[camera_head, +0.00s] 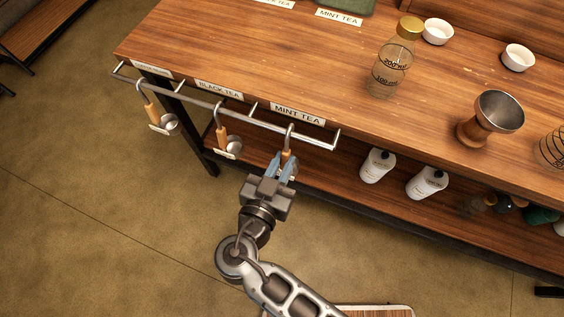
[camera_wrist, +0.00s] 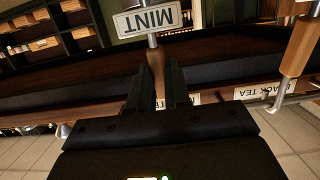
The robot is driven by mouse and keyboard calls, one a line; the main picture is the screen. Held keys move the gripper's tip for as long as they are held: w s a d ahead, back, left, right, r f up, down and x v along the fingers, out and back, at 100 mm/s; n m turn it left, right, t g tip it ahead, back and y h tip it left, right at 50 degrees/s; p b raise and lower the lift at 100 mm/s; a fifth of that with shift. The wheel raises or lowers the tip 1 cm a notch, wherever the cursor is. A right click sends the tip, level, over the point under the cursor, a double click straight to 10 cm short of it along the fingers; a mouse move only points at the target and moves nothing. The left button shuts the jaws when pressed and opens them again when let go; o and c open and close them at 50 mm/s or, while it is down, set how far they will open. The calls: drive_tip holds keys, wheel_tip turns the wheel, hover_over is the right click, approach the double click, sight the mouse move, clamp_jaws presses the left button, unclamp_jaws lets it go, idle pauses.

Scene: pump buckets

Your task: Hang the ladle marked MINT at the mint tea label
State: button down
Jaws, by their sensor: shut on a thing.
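The MINT ladle has a wooden handle (camera_head: 286,157) and a metal hook at its top. My gripper (camera_head: 281,167) is shut on the handle, with a finger on each side; the handle (camera_wrist: 157,60) also shows between the fingers in the wrist view. Its MINT tag (camera_wrist: 148,19) appears upside down there. In the head view the hook is at the rail (camera_head: 262,123), in front of the MINT TEA label (camera_head: 298,113) on the table edge. I cannot tell whether the rail bears its weight. The ladle's bowl is mostly hidden behind my gripper.
Two other ladles hang on the rail to the left: one (camera_head: 222,137) by the BLACK TEA label (camera_head: 219,90), one (camera_head: 152,112) farther left. Upright pegs divide the rail. White bottles (camera_head: 377,165) stand on the lower shelf to the right. A glass bottle (camera_head: 392,68) stands on the table.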

drive_tip(key=c, duration=1)
unclamp_jaws()
drive_tip(key=shift+s, duration=0.15)
drive_tip(key=v, duration=0.8)
drive_tip(key=s+d+f+n+g+y, duration=0.2)
drive_tip(key=s+d+f+g, duration=0.15)
drive_tip(key=d, duration=0.35)
drive_tip(key=s+d+f+n+g+y, duration=0.25)
drive_tip(key=s+d+f, duration=0.2)
drive_tip(key=d, duration=0.35)
drive_tip(key=s+d+r+t, duration=0.2)
drive_tip(key=s+d+r, duration=0.1)
drive_tip(key=r, duration=0.5)
drive_tip(key=s+d+r+t+p, duration=0.1)
drive_tip(key=s+d+r+t, duration=0.1)
drive_tip(key=r, duration=0.7)
drive_tip(key=s+d+r+t+p, duration=0.1)
drive_tip(key=s+d+r+t, duration=0.1)
drive_tip(key=s+d+r, duration=0.3)
wheel_tip(320, 180, up, 4)
drive_tip(key=shift+s+f+y, duration=0.15)
drive_tip(key=shift+s+y, duration=0.3)
drive_tip(key=shift+s, duration=0.2)
